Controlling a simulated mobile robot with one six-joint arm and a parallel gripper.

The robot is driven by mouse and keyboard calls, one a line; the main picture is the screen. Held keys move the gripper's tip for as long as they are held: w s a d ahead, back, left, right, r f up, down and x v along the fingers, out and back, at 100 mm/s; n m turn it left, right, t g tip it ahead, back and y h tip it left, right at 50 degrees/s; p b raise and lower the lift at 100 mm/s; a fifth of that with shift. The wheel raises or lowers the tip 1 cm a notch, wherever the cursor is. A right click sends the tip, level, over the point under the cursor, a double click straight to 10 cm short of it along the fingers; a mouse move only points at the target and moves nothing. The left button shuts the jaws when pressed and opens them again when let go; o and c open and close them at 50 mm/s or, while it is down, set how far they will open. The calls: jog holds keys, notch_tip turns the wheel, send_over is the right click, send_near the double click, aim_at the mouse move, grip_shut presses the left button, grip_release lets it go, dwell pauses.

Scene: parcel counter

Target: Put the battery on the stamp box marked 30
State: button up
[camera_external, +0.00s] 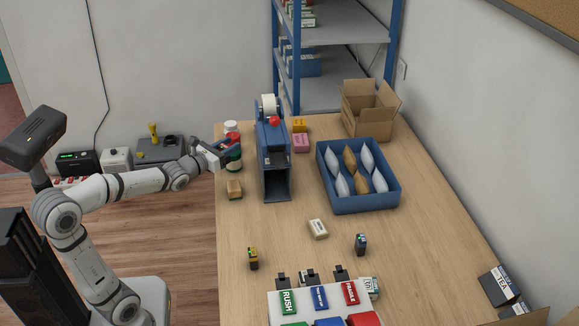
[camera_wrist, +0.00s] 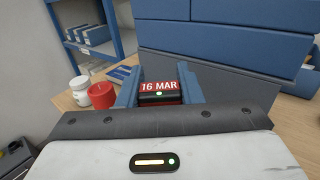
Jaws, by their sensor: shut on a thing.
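In the external view my gripper (camera_external: 226,150) is over the counter's left edge, near the jars, and the held block is hard to make out. A yellow box (camera_external: 299,125) and a pink box (camera_external: 301,142) stand behind the blue dispenser; their markings are too small to read, so I cannot tell which is marked 30. Two other dark blocks, one with yellow (camera_external: 253,258) and one with blue-green (camera_external: 361,244), stand on the counter.
The blue tape dispenser (camera_external: 272,158) stands right of my gripper. A white jar (camera_wrist: 80,90) and a red-lidded jar (camera_wrist: 102,94) are close on its left. A blue tray (camera_external: 357,202) of pouches and an open carton (camera_external: 370,108) are farther right.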

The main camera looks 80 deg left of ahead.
jog(key=shift+s+a+f+y+b, duration=0.3)
jog(key=shift+s+a+f, duration=0.1)
jog(key=shift+a, duration=0.15)
jog(key=w+d+r+m+t+h+p, duration=0.1)
jog(key=w+d+r+m+h+p, duration=0.15)
jog(key=w+r+p, duration=0.4)
jog(key=w+d+r+m+t+h+p, duration=0.1)
jog(key=w+d+r+m+h+p, duration=0.15)
jog(key=r, duration=0.65)
jog(key=w+d+r+m+t+h+p, duration=0.1)
jog(key=w+d+r+t+h+p, duration=0.15)
jog(key=w+r+h, duration=0.4)
jog(key=m+g+h+b, duration=0.2)
jog(key=m+g+h, duration=1)
jog(key=m+h, duration=0.4)
send_over(373, 289)
notch_tip(373, 289, down, 22)
jog(key=n, duration=0.1)
jog(key=shift+h, duration=0.35)
notch_tip(373, 289, down, 6)
jog(key=shift+r+b, duration=0.25)
jog(key=shift+b, duration=0.4)
